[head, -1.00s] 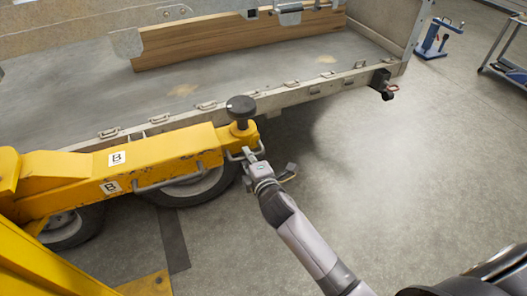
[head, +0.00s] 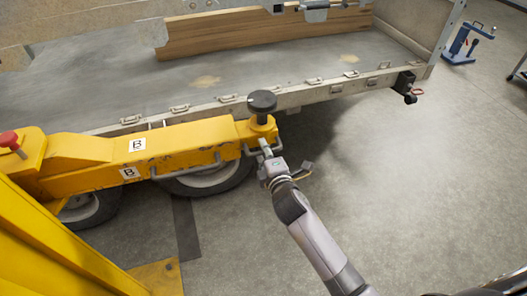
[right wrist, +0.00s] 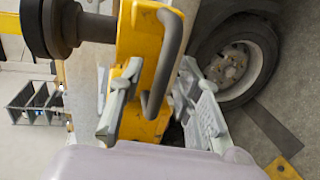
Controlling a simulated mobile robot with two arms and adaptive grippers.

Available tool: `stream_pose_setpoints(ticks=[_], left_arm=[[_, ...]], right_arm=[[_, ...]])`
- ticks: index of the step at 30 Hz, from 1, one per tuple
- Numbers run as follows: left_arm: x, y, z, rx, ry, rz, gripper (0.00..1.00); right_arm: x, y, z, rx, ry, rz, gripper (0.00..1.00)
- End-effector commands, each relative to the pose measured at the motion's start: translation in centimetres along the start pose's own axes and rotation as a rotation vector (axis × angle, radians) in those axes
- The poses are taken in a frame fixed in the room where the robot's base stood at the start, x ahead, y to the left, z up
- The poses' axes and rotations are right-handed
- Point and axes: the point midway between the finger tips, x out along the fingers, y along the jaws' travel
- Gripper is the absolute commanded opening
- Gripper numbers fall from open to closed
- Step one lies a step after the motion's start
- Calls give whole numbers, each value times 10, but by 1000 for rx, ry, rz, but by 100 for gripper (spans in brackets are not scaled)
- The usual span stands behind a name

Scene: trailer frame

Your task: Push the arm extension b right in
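The yellow arm extension b (head: 226,130) sticks out from the right end of a yellow beam marked with B labels (head: 137,145). A black round pad on a post (head: 262,101) stands on its end. A grey bar handle (right wrist: 171,50) runs along its side. My right gripper (head: 265,146) is at the extension's end, beside the handle. In the right wrist view its two fingers (right wrist: 158,80) are spread, with the handle between them; a firm grip does not show. My left gripper is not in view.
The trailer bed (head: 290,65) with a wooden board (head: 265,30) lies behind the beam. Wheels (head: 210,178) sit under it. A yellow frame (head: 60,245) fills the lower left. A blue stand (head: 462,45) is far right. The floor at right is clear.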

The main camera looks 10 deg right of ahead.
Motion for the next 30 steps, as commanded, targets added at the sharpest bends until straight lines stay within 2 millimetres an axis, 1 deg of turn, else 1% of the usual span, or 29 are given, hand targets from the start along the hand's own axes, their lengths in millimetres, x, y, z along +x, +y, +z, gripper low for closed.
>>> stream_pose_setpoints(ticks=[4,7,11,15,18,21,25,30], left_arm=[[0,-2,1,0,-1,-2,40],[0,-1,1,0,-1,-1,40],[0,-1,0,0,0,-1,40],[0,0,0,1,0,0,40],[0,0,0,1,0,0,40],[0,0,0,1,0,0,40],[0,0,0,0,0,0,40],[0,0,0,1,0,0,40]], right_arm=[[-5,-1,0,-1,-1,-1,31],[-16,-2,0,0,-1,-3,31],[-42,-2,0,-1,1,-2,31],[-73,-2,0,1,1,-3,31],[-92,-1,0,1,1,-2,31],[-106,-1,0,1,1,-2,31],[-116,-1,0,1,1,-1,31],[-120,0,0,0,1,0,31]])
